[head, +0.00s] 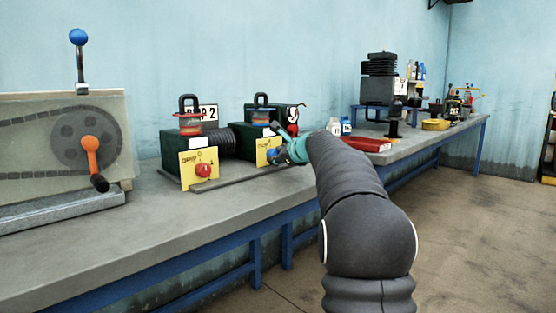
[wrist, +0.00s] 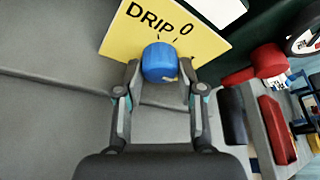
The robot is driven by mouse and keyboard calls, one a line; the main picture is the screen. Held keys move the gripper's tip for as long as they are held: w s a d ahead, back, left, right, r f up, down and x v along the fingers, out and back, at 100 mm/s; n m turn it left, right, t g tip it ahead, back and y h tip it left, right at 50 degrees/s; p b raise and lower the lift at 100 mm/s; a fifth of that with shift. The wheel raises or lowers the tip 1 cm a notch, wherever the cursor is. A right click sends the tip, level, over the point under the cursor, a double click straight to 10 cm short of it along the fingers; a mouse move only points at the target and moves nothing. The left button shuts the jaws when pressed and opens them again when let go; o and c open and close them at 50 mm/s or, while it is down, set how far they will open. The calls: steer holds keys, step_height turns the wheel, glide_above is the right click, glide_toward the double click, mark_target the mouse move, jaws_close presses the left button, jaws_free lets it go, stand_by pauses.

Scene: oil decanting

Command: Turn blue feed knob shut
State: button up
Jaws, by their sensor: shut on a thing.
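The blue feed knob (wrist: 158,60) sits on a yellow plate (wrist: 210,50) marked "DRIP" and "0" in the wrist view. My gripper (wrist: 160,74) has one finger on each side of the knob and is shut on it. A small pale mark shows on the knob's near lower right edge. In the head view my gripper (head: 275,156) reaches the yellow plate (head: 262,150) on the right green box (head: 249,139), and it partly hides the knob there.
A red knob (head: 204,170) on another yellow plate (head: 189,178) stands to the left. A chain-drive panel (head: 60,140) with an orange crank is at far left. Red boxes (head: 366,144) and bottles stand right of my arm. The bench's front left is clear.

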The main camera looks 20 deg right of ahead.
stand_by(0.4)
steer(key=o, duration=1.1)
steer(key=shift+o, duration=0.2)
